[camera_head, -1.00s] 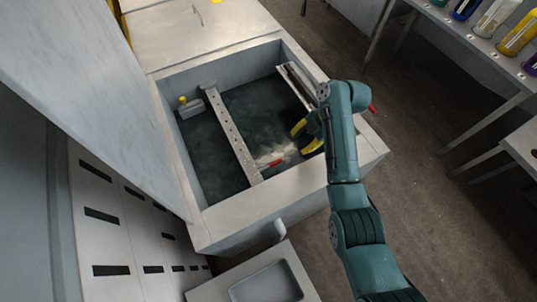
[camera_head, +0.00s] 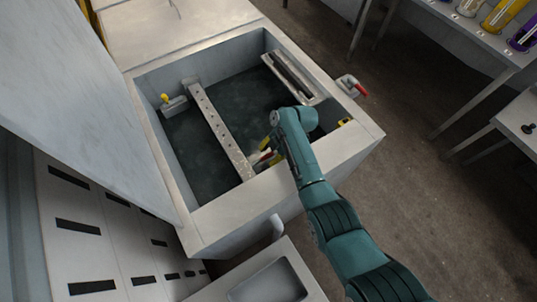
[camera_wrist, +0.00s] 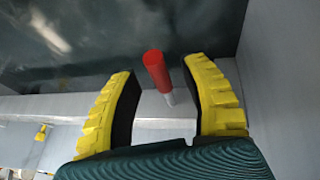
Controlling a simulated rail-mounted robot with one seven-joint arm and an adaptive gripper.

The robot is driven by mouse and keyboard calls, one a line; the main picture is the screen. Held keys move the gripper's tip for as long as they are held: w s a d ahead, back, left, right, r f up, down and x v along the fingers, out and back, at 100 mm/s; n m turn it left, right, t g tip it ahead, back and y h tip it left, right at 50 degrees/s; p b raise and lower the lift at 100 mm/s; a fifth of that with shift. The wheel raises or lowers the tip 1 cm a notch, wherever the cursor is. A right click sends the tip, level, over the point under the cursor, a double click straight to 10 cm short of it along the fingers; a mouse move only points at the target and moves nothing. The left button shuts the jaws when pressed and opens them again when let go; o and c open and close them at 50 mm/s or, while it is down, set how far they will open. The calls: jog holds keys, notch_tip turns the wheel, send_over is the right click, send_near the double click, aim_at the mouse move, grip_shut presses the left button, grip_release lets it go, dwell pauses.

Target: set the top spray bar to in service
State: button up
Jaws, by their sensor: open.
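The spray bar (camera_head: 215,125) is a pale perforated bar that spans the open tank above dark liquid. A red lever handle (camera_head: 266,155) shows by its near end, partly covered by my gripper. My gripper (camera_head: 270,148) is over the tank with its yellow fingers at this handle. In the wrist view, the red handle (camera_wrist: 154,72) stands between the two open fingers, its pale stem running down toward the palm.
The tank rim (camera_head: 240,200) surrounds the work area, with a raised lid (camera_head: 95,110) on the left. Another red handle (camera_head: 361,90) sits outside the right wall. A slotted tray (camera_head: 290,75) lies at the far right inside. A yellow-knobbed float (camera_head: 172,103) is at left.

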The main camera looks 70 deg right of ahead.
jog(key=shift+w+f, duration=0.1)
jog(key=shift+f, duration=0.05)
grip_shut()
